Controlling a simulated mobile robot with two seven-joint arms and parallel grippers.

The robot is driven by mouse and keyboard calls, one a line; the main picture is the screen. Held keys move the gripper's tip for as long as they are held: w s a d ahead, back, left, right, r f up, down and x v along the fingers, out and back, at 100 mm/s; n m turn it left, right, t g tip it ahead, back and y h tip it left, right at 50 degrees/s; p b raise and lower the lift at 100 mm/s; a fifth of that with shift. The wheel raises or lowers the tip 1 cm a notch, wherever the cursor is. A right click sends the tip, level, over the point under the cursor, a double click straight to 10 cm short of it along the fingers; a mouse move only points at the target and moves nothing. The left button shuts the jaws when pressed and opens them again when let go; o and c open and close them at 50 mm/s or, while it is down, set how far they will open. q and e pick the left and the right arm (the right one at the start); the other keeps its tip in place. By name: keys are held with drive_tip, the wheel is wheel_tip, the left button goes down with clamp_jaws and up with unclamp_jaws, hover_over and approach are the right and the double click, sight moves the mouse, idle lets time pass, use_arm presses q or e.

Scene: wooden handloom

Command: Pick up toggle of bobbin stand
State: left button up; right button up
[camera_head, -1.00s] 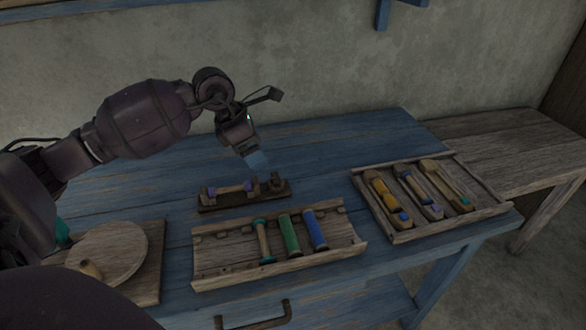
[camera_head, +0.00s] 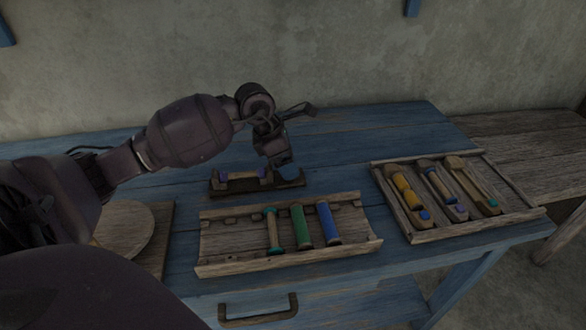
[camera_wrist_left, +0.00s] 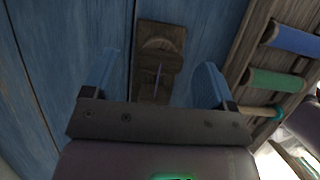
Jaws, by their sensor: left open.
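The bobbin stand (camera_head: 232,190) is a dark wooden base on the blue table, with a bobbin wound in purple thread (camera_head: 241,176) lying across it. My left gripper (camera_head: 282,168) is over the right end of the stand and covers the toggle in the head view. In the left wrist view the open fingers (camera_wrist_left: 158,88) sit either side of the stand (camera_wrist_left: 163,35), apart from it. A small rounded wooden piece (camera_wrist_left: 160,58), seemingly the toggle, shows between them with a thin purplish strip below it. My right gripper is not in view.
A wooden tray (camera_head: 228,263) with teal, green and blue bobbins lies in front of the stand. A tray of shuttles (camera_head: 408,230) is at the right. A round wooden disc (camera_head: 126,228) is at the left. The table behind the stand is clear.

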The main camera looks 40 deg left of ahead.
use_arm(q)
drive_tip(key=shift+x, duration=0.85)
drive_tip(key=shift+r, duration=0.15)
drive_tip(key=c, duration=1)
